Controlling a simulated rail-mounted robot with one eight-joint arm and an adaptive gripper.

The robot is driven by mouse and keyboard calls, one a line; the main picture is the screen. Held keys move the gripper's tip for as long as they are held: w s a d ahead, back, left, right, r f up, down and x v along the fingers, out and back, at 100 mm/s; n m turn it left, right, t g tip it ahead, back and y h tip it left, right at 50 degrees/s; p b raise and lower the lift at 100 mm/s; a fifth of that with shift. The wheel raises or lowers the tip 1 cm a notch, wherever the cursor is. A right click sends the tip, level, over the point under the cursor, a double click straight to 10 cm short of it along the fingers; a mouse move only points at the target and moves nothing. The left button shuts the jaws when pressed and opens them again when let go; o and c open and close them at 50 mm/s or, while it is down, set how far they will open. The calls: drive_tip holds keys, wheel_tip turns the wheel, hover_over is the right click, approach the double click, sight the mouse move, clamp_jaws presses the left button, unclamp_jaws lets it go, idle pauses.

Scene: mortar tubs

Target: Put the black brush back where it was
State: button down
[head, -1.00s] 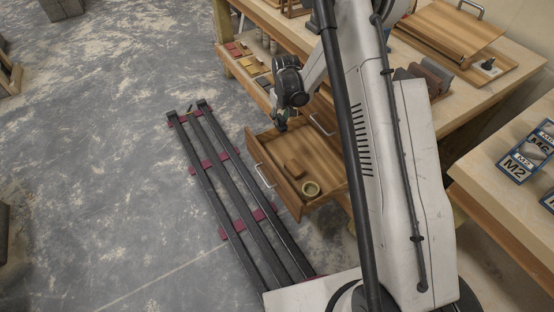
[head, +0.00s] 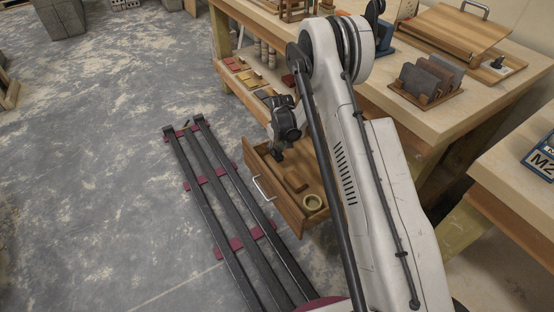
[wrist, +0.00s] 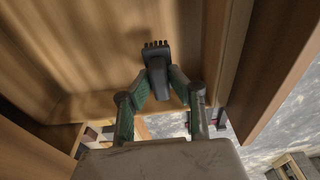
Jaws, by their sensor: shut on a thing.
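The black brush (wrist: 158,68) is between the green fingers of my gripper (wrist: 158,88) in the wrist view, with its short bristles pointing away from my palm. My gripper is shut on it. An open wooden drawer (wrist: 85,105) surrounds it in the wrist view; whether the brush touches the drawer bottom I cannot tell. In the head view my gripper (head: 277,155) is low over the far left part of the drawer (head: 284,208); the brush is hardly distinguishable there.
A brown block (head: 296,184) and a round yellowish ring (head: 312,202) lie in the drawer. Dark rails (head: 205,180) run along the floor left of the drawer.

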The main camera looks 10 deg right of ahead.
sight(277, 156)
drive_tip(key=shift+f+b, duration=0.65)
drive_tip(key=shift+f, duration=1.3)
drive_tip(key=shift+f, duration=0.2)
drive_tip(key=c, duration=1.6)
unclamp_jaws()
drive_tip(key=shift+c, duration=0.2)
